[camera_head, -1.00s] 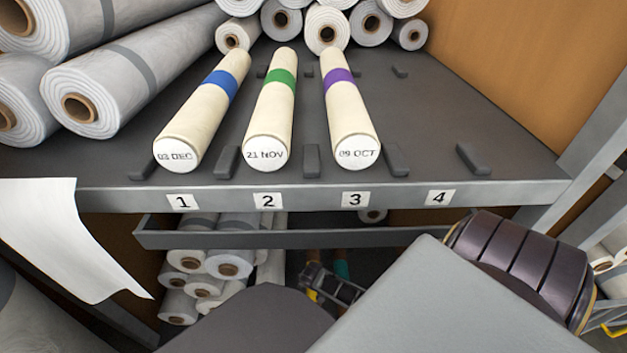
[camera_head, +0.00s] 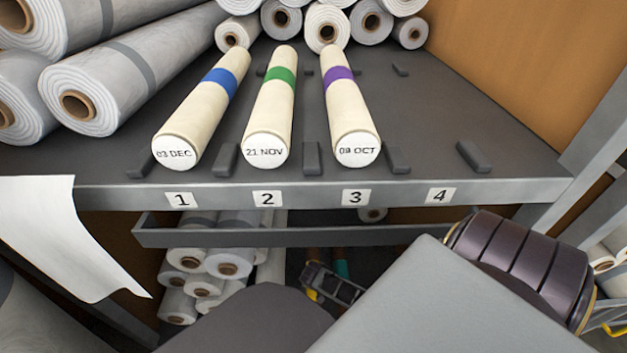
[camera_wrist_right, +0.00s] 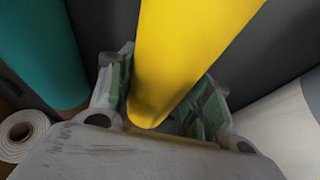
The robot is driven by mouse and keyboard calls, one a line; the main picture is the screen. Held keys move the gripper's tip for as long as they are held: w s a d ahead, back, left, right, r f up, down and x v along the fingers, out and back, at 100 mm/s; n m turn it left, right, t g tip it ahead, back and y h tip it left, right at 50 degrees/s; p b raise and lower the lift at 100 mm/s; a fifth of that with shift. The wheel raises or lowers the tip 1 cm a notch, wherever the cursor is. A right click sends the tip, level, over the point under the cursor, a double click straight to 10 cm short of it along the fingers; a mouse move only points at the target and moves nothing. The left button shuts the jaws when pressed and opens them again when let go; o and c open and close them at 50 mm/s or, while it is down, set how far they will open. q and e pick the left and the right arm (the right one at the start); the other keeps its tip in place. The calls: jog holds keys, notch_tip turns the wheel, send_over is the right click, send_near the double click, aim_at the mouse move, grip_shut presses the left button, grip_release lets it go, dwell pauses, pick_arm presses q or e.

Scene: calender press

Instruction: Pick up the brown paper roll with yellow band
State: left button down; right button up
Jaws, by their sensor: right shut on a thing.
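The roll with the yellow band (camera_wrist_right: 190,50) fills the middle of the right wrist view and runs between the fingers of my right gripper (camera_wrist_right: 162,100). The fingers have green pads and are shut on it at the band. The roll's brown paper is not seen in that view. In the head view my right gripper (camera_head: 332,284) is small and low, under the shelf. A bit of the yellow band (camera_head: 312,296) shows beside it; most of the roll is hidden. My left gripper is not in view.
A roll with a teal band (camera_wrist_right: 45,50) stands close by on the left. Above, a shelf (camera_head: 500,190) holds three cream rolls in slots 1 to 3; slot 4 (camera_head: 432,150) is empty. A lower grey rail (camera_head: 240,238) and stacked white rolls (camera_head: 205,270) are near.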

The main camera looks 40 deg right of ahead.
jog(key=c, duration=0.4)
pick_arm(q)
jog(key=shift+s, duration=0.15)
pick_arm(e)
jog(key=shift+c, duration=0.2)
